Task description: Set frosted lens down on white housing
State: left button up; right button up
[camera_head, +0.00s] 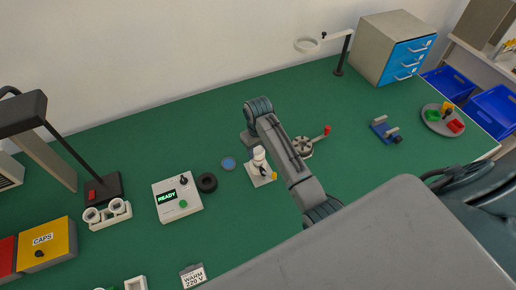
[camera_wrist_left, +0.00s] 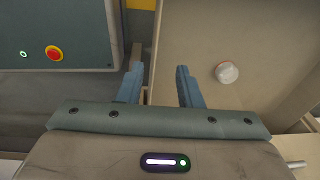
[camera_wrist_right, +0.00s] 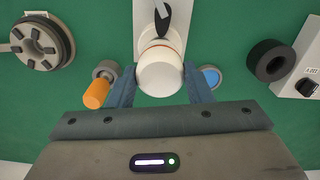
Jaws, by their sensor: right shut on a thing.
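My right gripper (camera_wrist_right: 160,90) is shut on the frosted lens (camera_wrist_right: 159,76), a white rounded cap. The white housing (camera_wrist_right: 162,44) shows just beyond the lens, with a thin orange line between them. The lens appears lined up with the housing; I cannot tell whether it bears on it. In the head view, the white stack (camera_head: 259,157) stands upright on a small white base, with my right gripper (camera_head: 252,146) beside its top, fingers mostly hidden. My left gripper (camera_wrist_left: 158,85) is open and empty in the left wrist view, away from the green mat.
An orange-handled tool (camera_wrist_right: 97,92) and a blue disc (camera_head: 228,164) lie close to the base. A black ring (camera_head: 207,182) and the READY tester (camera_head: 178,197) stand to the left. A round grey fixture (camera_head: 302,147) is to the right.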

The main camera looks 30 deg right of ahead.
jog(key=shift+f, duration=0.5)
dwell(0.3)
jog(key=o, duration=1)
